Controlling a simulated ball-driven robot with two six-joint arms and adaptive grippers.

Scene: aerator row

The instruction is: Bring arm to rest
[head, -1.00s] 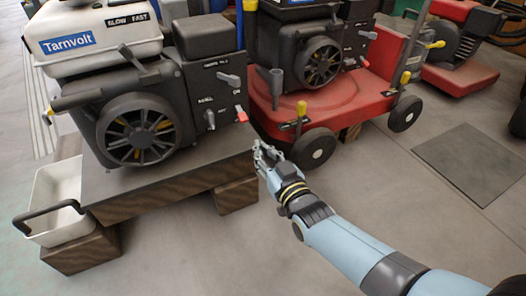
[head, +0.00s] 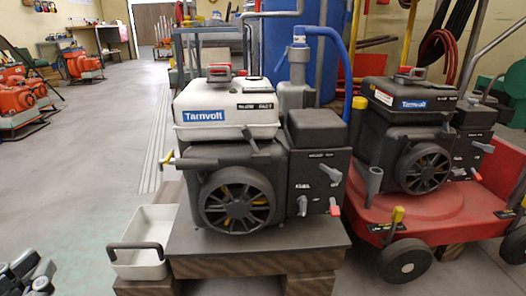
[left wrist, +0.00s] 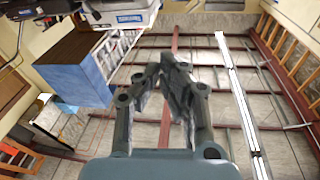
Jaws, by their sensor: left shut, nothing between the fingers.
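My left gripper (left wrist: 164,68) is shut and empty in the left wrist view, its two fingers together and pointing up the picture toward the ceiling. In the head view, grey parts of my left gripper (head: 28,272) show at the bottom left corner, cut off by the edge. It is apart from the white-tanked Tarnvolt engine (head: 235,165), which stands on a dark board (head: 265,262) over wooden blocks. My right arm and gripper are out of view.
A white bin (head: 140,262) with a black handle sits beside the board, near my left gripper. A red cart (head: 440,215) carries another Tarnvolt engine (head: 410,130) on the right. Orange machines (head: 82,65) stand far left. The floor left of the bin is open.

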